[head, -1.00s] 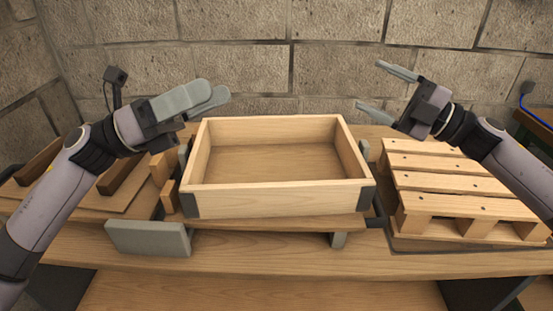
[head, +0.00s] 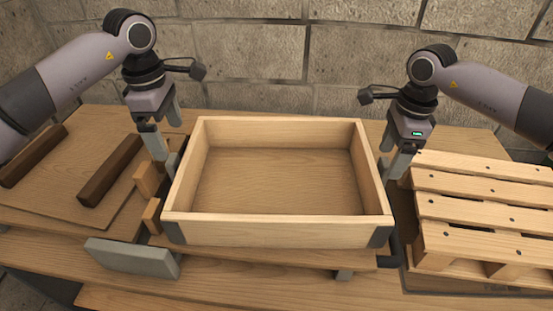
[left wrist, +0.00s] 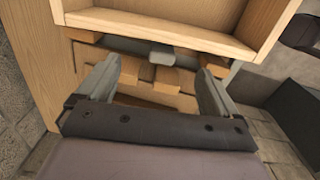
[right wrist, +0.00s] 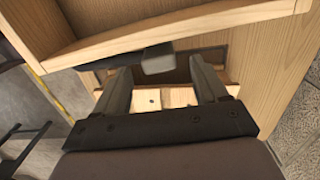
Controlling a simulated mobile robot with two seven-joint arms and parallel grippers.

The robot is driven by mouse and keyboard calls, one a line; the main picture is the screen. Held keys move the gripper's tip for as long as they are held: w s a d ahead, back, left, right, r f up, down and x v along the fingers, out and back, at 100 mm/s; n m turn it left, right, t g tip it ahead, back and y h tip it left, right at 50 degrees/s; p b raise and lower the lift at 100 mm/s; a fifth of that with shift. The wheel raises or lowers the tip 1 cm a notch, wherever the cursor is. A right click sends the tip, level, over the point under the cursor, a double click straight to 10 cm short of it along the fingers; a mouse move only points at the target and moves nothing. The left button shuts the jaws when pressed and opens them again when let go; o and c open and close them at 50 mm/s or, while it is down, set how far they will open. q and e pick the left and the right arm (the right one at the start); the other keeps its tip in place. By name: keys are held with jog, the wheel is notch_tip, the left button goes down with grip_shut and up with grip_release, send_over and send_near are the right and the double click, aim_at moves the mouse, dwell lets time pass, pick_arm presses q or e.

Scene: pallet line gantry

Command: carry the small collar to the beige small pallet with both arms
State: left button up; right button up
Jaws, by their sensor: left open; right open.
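The small collar (head: 275,233), a pale wooden rectangular frame with dark corner pieces, sits on a raised wooden support in the middle of the head view. My left gripper (head: 166,145) is open and points down beside the collar's left end. My right gripper (head: 397,158) is open and points down beside its right end. The beige small pallet (head: 490,212) is a slatted wooden pallet at the right. The collar's wall also shows at the top of the left wrist view (left wrist: 170,30) and the right wrist view (right wrist: 180,30). Neither gripper holds anything.
A grey block (head: 133,257) sticks out at the front left. Small wooden blocks (head: 148,179) stand left of the collar. Dark wooden bars (head: 110,170) lie on a board at the left. A block wall (head: 270,60) closes off the back.

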aim_at(180, 173)
pick_arm(q)
jog(key=shift+s+a, duration=0.1)
jog(key=shift+s, duration=0.05)
pick_arm(e)
jog(key=shift+f+n+h, duration=0.25)
jog(key=shift+n+h, duration=0.05)
pick_arm(q)
notch_tip(180, 173, down, 12)
pick_arm(e)
notch_tip(180, 173, down, 7)
jog(key=shift+f, duration=0.1)
pick_arm(q)
jog(key=shift+c, duration=0.3)
pick_arm(e)
jog(key=shift+c, duration=0.3)
pick_arm(q)
jog(key=c, duration=1)
pick_arm(e)
jog(key=c, duration=1)
pick_arm(q)
jog(key=c, duration=0.6)
pick_arm(e)
grip_shut()
